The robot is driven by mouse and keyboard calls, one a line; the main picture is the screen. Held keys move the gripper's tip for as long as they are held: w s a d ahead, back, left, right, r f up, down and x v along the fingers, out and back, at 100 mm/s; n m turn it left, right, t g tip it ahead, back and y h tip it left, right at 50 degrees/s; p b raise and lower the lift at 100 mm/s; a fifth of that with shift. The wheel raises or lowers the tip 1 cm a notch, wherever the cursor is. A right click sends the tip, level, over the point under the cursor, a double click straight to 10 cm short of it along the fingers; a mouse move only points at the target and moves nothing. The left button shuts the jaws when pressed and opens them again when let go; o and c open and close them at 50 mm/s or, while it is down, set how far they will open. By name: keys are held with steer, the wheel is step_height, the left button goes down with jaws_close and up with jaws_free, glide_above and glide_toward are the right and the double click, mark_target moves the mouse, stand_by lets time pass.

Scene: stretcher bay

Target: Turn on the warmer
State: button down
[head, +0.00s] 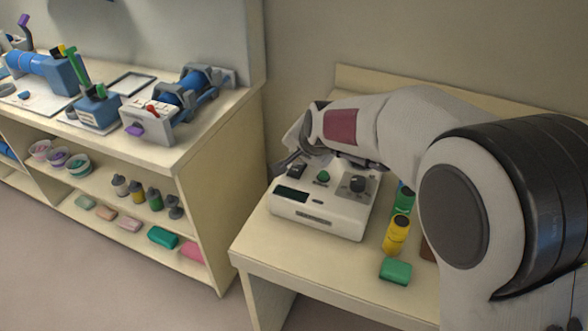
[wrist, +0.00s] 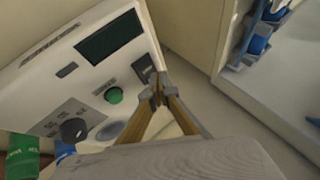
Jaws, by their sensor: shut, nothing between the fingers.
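The warmer (head: 322,208) is a white box on the right-hand table, with a dark display (head: 292,194), a green button (head: 322,177), a black knob (head: 357,184) and a black rocker switch (head: 296,170). In the wrist view the warmer (wrist: 50,80) fills the left side, and its rocker switch (wrist: 144,68) lies right beside my fingertips. My gripper (wrist: 158,92) is shut and empty, pointing at the lower end of the switch. I cannot tell whether it touches. In the head view my arm partly hides the back of the warmer. The display is dark.
A yellow bottle (head: 396,235), a green bottle (head: 404,198) and a green block (head: 395,271) stand right of the warmer. A shelf unit (head: 222,130) with blue and grey devices stands at left, across a gap of floor.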

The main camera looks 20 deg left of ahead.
mark_target(297, 169)
steer(key=shift+s+f, duration=0.1)
steer(key=shift+f, duration=0.7)
stand_by(1.0)
steer(key=shift+r, duration=0.2)
steer(key=shift+r, duration=0.6)
steer(key=shift+r, duration=0.1)
stand_by(0.4)
steer(key=shift+w+r, duration=0.25)
steer(key=shift+r, duration=0.95)
steer(key=shift+w+r, duration=0.25)
steer(key=shift+r, duration=0.95)
